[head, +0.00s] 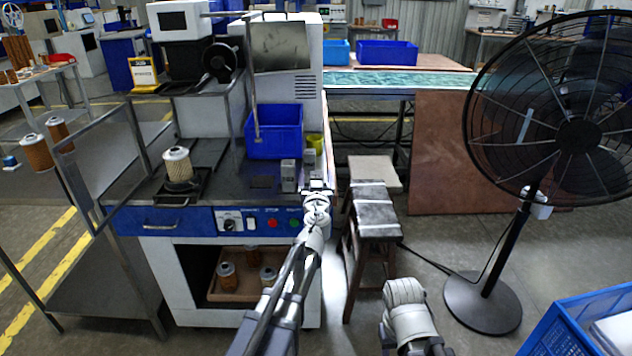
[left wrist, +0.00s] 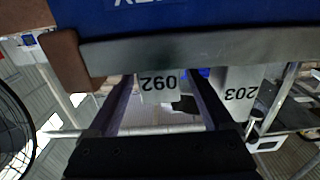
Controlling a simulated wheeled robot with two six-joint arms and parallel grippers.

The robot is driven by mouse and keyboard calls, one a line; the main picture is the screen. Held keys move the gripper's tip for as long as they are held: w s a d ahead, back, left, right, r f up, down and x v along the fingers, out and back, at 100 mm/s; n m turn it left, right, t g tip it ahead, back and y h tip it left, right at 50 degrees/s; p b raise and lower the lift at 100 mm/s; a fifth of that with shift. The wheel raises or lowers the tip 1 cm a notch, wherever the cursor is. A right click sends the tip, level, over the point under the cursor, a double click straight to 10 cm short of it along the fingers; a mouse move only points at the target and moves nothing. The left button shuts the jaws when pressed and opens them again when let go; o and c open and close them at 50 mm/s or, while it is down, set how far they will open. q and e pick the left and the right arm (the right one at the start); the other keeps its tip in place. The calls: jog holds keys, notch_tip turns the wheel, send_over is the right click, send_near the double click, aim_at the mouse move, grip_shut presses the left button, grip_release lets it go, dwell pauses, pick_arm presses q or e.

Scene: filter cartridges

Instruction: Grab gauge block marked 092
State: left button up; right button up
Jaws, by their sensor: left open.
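The block marked 092 (left wrist: 158,84) is grey, and its label reads upside down in the left wrist view, where it shows between my two fingers. A second grey block, marked 203 (left wrist: 240,93), stands beside it, outside the fingers. In the head view, small grey blocks (head: 289,175) stand at the right end of the bench top, but their markings are too small to read. My left gripper (head: 318,184) is open at the bench's right front corner, with no contact visible. My right arm shows at the lower right, but its gripper is out of view.
A blue bin (head: 273,132) and a yellow-green cup (head: 315,141) stand behind the blocks. A filter cartridge (head: 178,165) stands on the bench's left. A stool (head: 375,205) and a large fan (head: 578,130) are to the right.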

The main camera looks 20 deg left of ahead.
pick_arm(q)
jog(key=shift+s, duration=0.1)
grip_shut()
dwell(0.6)
